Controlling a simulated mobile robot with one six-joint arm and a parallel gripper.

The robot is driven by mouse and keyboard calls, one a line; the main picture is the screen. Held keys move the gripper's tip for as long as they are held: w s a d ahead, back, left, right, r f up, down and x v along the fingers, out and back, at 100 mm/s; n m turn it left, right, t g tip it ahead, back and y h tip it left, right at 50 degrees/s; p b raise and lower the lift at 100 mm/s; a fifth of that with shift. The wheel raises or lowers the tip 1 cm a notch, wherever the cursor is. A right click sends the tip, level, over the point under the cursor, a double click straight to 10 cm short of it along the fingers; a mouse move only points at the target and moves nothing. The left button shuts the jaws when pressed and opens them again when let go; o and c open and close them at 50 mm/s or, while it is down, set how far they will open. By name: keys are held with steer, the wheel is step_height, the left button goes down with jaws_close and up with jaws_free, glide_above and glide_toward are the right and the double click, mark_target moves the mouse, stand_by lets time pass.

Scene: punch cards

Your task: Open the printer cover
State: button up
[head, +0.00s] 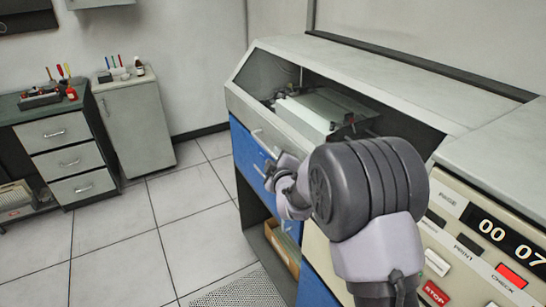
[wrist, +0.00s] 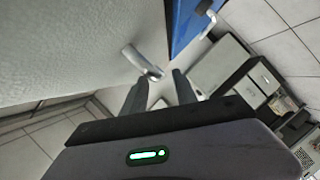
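The printer is the large off-white cabinet with blue lower panels. Its cover (head: 380,78) has a pale top and a pale front strip (head: 250,112); the printing mechanism (head: 322,108) shows through the sloped front, and I cannot tell whether that is clear window or open space. A small metal handle sits on the front strip. My gripper (head: 277,172) is at the printer's front, partly hidden by my wrist. In the wrist view, my gripper (wrist: 160,80) has its fingers apart, with a metal handle (wrist: 140,60) on a pale surface just ahead, its end between the fingertips.
A second handle (wrist: 207,18) is on the blue panel (wrist: 188,25). A control panel with red buttons (head: 510,275) is at right. A workbench with drawers (head: 68,155) and a grey cabinet (head: 135,120) stand at left. The tiled floor (head: 140,235) between is clear.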

mark_target(273, 156)
steer(key=x, duration=0.2)
steer(key=shift+w+a+f, duration=0.1)
steer(key=shift+w+f, duration=0.15)
steer(key=shift+w, duration=0.4)
jaws_close()
stand_by(0.9)
